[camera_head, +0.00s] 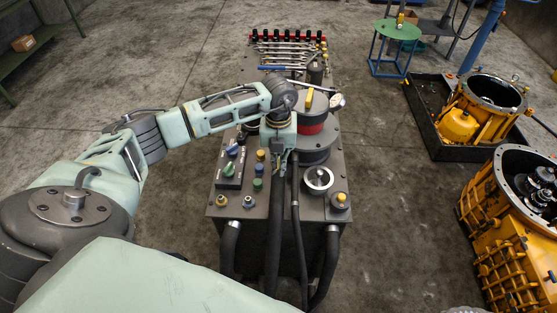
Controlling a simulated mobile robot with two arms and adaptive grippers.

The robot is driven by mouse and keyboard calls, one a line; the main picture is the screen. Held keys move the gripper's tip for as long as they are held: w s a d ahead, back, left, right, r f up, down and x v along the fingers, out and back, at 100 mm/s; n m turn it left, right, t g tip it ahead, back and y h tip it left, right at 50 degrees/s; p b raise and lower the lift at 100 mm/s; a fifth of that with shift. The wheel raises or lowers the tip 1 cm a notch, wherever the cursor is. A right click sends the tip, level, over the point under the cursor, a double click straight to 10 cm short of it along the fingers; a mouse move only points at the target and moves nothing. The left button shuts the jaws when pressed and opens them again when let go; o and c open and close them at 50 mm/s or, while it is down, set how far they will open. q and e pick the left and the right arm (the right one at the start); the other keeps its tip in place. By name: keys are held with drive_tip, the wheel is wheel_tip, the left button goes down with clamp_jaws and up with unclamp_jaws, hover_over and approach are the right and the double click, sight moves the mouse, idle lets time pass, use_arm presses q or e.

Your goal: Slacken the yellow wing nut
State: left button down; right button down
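A yellow elongated piece that looks like the wing nut (309,98) stands on top of a dark round housing with a red band (312,127) on the grey machine cabinet. My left arm comes in from the left and reaches over the cabinet. My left gripper (283,168) points down over the front part of the cabinet top, in front and to the left of the yellow piece and apart from it. Its dark fingers are small and merge with the hoses behind, so their opening is unclear. My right gripper is not in view.
Knobs and buttons (232,150) sit left of the gripper. A small dial gauge (337,101) is right of the wing nut. Wrenches (287,52) lie at the cabinet's back. Orange transmission housings (505,235) stand at the right. Open floor lies between them and the cabinet.

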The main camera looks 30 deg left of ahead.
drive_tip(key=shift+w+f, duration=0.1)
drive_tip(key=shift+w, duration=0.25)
use_arm(q)
drive_tip(key=shift+n, duration=0.4)
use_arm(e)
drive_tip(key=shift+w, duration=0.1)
use_arm(q)
drive_tip(key=shift+n, duration=0.3)
drive_tip(key=n+b, duration=0.1)
drive_tip(key=n, duration=0.6)
drive_tip(key=shift+n+b, duration=0.4)
drive_tip(key=n, duration=0.8)
drive_tip(key=shift+r, duration=0.1)
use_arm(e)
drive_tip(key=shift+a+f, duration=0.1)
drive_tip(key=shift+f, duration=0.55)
use_arm(q)
drive_tip(key=shift+n, duration=0.5)
drive_tip(key=c, duration=2)
unclamp_jaws()
